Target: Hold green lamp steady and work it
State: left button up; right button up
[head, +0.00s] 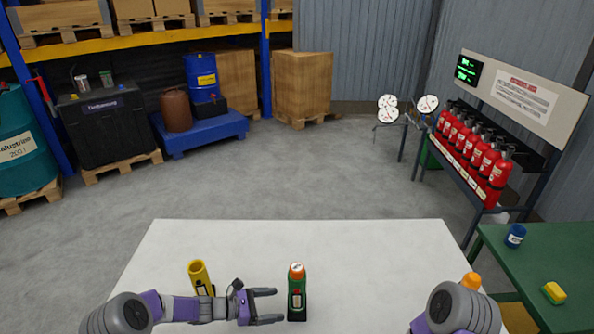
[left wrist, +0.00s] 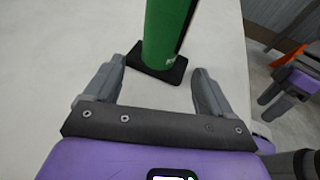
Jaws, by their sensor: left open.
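The green lamp (head: 297,287) stands upright on the white table, with an orange top and a black square foot. In the left wrist view the green body (left wrist: 162,35) rises between the lines of my left fingers, at their tips. My left gripper (head: 279,305) is open, pointing right at the lamp from its left side, low near the table. No grip on the lamp shows. My right arm is at the right of the head view, its jaws hidden there. Part of my right gripper (left wrist: 283,95) shows at the right edge of the left wrist view, too partial to judge.
A yellow lamp-like cylinder (head: 199,276) stands just behind my left arm. An orange object (head: 471,281) shows behind my right arm. The white table (head: 300,240) is clear behind the lamp. A green table (head: 540,255) with a blue cup (head: 515,236) stands at right.

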aim_at(289, 304)
pick_arm(q)
jog(key=b+x, duration=0.2)
jog(key=x, duration=0.5)
jog(key=shift+d+f+b, duration=0.15)
jog(key=shift+f+b, duration=0.05)
jog(key=shift+b, duration=0.15)
pick_arm(e)
notch_tip(289, 304, down, 3)
